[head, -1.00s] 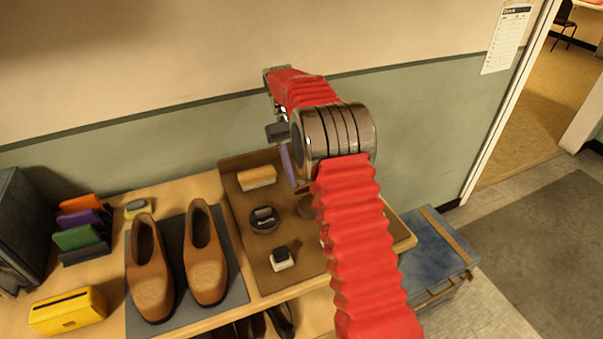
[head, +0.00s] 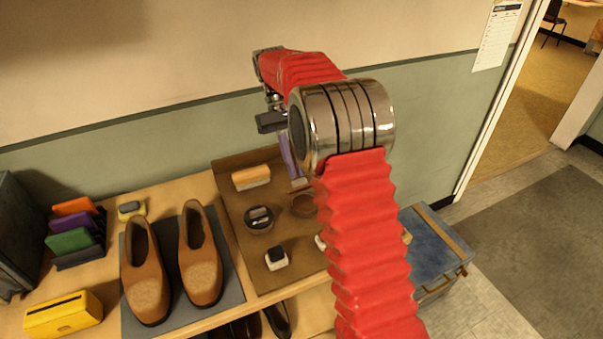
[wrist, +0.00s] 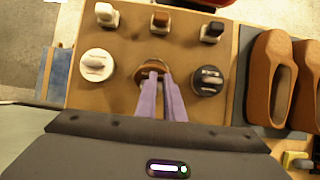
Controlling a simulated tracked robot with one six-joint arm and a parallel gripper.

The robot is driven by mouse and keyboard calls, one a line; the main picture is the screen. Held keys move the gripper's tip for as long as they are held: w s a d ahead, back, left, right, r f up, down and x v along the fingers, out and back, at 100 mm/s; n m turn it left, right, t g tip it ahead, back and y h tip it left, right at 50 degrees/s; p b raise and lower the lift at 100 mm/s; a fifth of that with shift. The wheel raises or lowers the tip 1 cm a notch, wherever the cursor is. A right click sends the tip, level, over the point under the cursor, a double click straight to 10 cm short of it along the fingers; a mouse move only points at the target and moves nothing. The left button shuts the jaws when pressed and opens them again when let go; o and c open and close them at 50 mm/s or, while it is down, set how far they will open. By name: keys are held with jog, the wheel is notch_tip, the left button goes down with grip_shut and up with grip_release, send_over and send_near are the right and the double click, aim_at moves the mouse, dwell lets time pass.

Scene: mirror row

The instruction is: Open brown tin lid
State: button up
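The brown tin (wrist: 152,69) stands on the brown board between a white tin (wrist: 97,64) and a black tin (wrist: 207,80). In the head view the brown tin (head: 304,205) shows just left of my red arm, partly covered by it. My gripper (wrist: 159,78) has two purple fingers that reach over the brown tin with a narrow gap between them. In the head view my gripper (head: 299,182) points down just above the tin. The fingertips hide part of the lid; contact with it cannot be told.
The board (head: 239,258) also carries several brushes, one dark-topped (head: 276,258) in front. Brown shoes (head: 200,265) stand on a grey mat at left. A yellow box (head: 63,315) is at front left. A blue chest (head: 432,245) stands right of the bench.

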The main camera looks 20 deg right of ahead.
jog(key=s+r+t, duration=0.1)
jog(key=s+r, duration=0.1)
jog(key=s+a+r+t, duration=0.1)
jog(key=s+r, duration=0.1)
jog(key=r, duration=0.1)
jog(key=shift+s, duration=0.25)
grip_shut()
jog(key=s+a+t, duration=0.2)
jog(key=s+t, duration=0.2)
jog(key=s, duration=0.7)
jog(key=s+a+t, duration=0.2)
jog(key=s+t, duration=0.3)
jog(key=s, duration=0.5)
jog(key=shift+s+a+r+m+y, duration=0.15)
jog(key=shift+s+r+m+y, duration=0.2)
jog(key=shift+r+m, duration=0.1)
